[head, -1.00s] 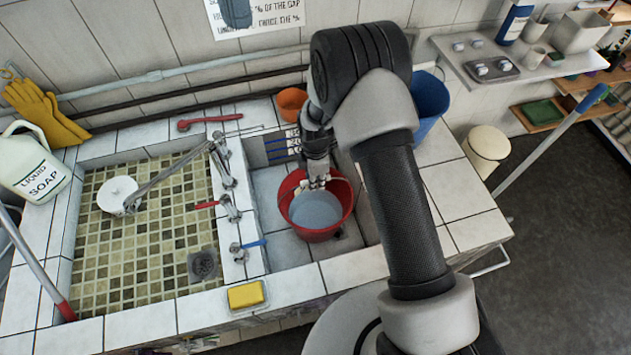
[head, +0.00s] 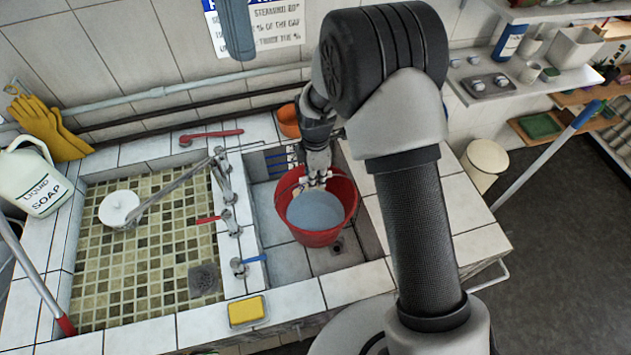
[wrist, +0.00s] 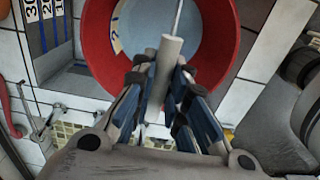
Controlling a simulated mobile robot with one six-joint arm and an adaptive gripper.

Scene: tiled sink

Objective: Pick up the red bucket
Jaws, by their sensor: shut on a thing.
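The red bucket (head: 345,222) hangs over the small right-hand basin, with a greyish-blue inside. In the wrist view its red wall (wrist: 97,40) fills the upper middle, and a pale rod with a white handle grip (wrist: 172,48) crosses it. My gripper (head: 312,182) is at the bucket's back rim in the head view. In the wrist view my gripper (wrist: 155,85) has its fingers closed around the white grip. The bucket looks upright and appears clear of the basin floor. My arm hides part of the area to its right.
Faucet taps (head: 228,210) stand on the ledge left of the bucket. The tiled left basin holds a white round lid-like thing (head: 119,207). Yellow soap (head: 246,311) lies on the front edge. An orange bowl (head: 287,121) sits behind the basin. White counter tiles lie to the right.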

